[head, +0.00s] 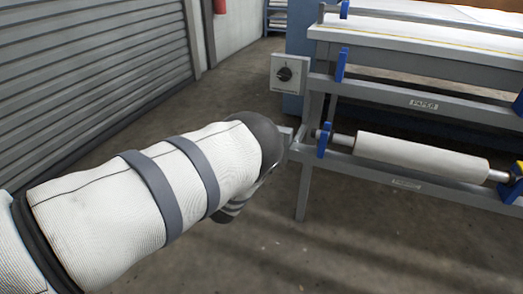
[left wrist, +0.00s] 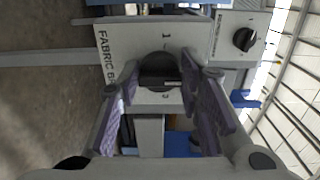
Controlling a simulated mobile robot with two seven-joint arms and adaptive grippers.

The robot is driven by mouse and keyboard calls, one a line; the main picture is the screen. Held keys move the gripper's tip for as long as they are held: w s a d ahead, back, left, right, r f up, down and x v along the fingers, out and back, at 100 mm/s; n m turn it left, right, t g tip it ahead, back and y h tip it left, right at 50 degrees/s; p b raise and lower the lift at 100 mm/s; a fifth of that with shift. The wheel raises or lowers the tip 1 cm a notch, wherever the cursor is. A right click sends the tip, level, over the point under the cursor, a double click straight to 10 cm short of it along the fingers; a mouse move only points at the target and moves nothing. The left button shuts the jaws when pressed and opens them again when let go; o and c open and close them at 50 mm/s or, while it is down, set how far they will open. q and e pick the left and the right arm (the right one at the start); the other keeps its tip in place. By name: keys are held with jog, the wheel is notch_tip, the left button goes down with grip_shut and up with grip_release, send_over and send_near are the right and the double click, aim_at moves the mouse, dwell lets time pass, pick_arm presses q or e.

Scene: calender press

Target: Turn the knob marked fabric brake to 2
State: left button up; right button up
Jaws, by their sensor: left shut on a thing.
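The fabric brake panel (left wrist: 115,40) is a pale plate in the left wrist view, turned on its side, its label partly cut off by my finger. Its round black knob (left wrist: 157,62) sits between the fingertips of my left gripper (left wrist: 160,74), which is shut on it. A light mark shows on the knob's lower right part. A numeral 1 is above the knob and another numeral is below it; no 2 is readable. In the head view my left arm hides the knob and most of the gripper. My right gripper is not in view.
A second panel with a black knob (head: 285,74) is on the frame above; this knob also shows in the left wrist view (left wrist: 244,39). A pale roller (head: 420,158) lies in blue holders on the grey frame. A roller shutter (head: 90,70) stands at left, with clear floor between.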

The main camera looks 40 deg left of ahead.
pick_arm(q)
jog(key=o, duration=1.2)
jog(key=shift+s, duration=0.15)
jog(key=v, duration=1.1)
jog(key=shift+s+d, duration=0.2)
jog(key=shift+s, duration=0.2)
